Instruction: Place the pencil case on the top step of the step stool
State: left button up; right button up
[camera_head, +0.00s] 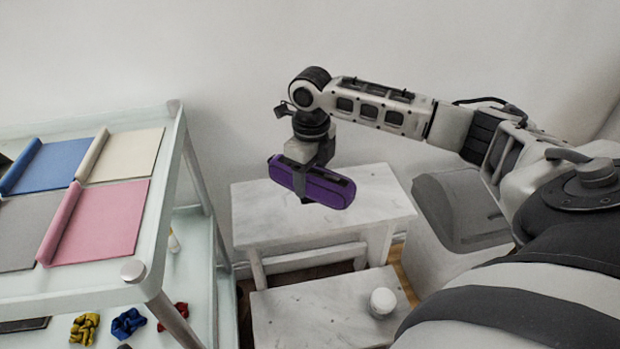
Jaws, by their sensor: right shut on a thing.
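The purple pencil case (330,190) hangs in my right gripper (305,183), which is shut on it, with the fingers around its middle. The case is roughly level, slanting down to the right, and overlaps the top step in the picture. The white marbled step stool (375,205) stands against the wall below it, its top step otherwise bare. I cannot tell for certain whether the case touches the step; it looks held above it. My left gripper is not in view.
A round white object (382,303) sits on the stool's lower step (310,320). A grey-white bin (460,210) stands right of the stool.

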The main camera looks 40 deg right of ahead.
aim_at(310, 186)
jog(key=shift+w+f, duration=0.2)
notch_tip(310, 186, down, 4)
jog(key=shift+w+d+r+b, duration=0.15)
jog(key=shift+r+b, duration=0.1)
jog(key=shift+b, duration=0.9)
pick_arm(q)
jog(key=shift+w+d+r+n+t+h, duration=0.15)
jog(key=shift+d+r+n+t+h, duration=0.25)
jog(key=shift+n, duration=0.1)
pick_arm(e)
jog(key=shift+r, duration=0.1)
jog(key=o, duration=1.1)
jog(key=shift+f, duration=0.2)
